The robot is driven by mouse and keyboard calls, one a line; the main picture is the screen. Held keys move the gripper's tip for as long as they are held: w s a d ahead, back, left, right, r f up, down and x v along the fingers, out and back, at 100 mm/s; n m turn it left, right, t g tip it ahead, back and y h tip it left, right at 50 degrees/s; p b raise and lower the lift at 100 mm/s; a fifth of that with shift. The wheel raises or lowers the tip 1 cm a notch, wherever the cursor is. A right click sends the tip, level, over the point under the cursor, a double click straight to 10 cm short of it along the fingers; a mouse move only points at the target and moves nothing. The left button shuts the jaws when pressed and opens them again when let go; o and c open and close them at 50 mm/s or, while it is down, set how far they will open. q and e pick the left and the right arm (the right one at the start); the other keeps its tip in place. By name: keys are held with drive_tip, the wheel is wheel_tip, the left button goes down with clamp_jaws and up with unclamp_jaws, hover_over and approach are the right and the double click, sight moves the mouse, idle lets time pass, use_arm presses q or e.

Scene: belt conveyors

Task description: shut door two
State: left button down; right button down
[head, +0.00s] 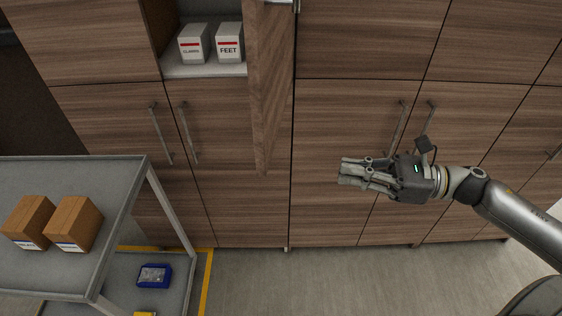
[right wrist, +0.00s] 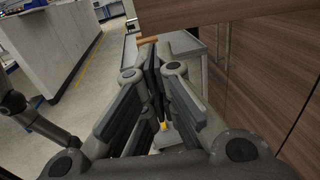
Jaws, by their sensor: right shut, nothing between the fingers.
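One wood-grain cabinet door (head: 270,90) stands open, swung out from the upper cabinet toward me; no number shows on it. The shelf (head: 205,71) behind it is exposed to the left of the door. My right gripper (head: 345,172) is shut and empty, to the right of the open door and in front of closed lower doors, apart from the open door in the head view. Its closed fingers (right wrist: 152,58) also show in the right wrist view, with a wooden panel above them. My left gripper is not in view.
Two white boxes (head: 193,44) (head: 229,42) stand on the open shelf. A grey cart (head: 100,170) with two brown cartons (head: 75,223) stands at the left, with a blue box (head: 154,275) on its lower level. Floor (head: 330,280) before the right cabinets is clear.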

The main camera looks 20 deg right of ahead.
drive_tip(key=p+x, duration=0.5)
drive_tip(key=x, duration=0.8)
drive_tip(key=shift+p, duration=0.3)
drive_tip(key=shift+w, duration=0.15)
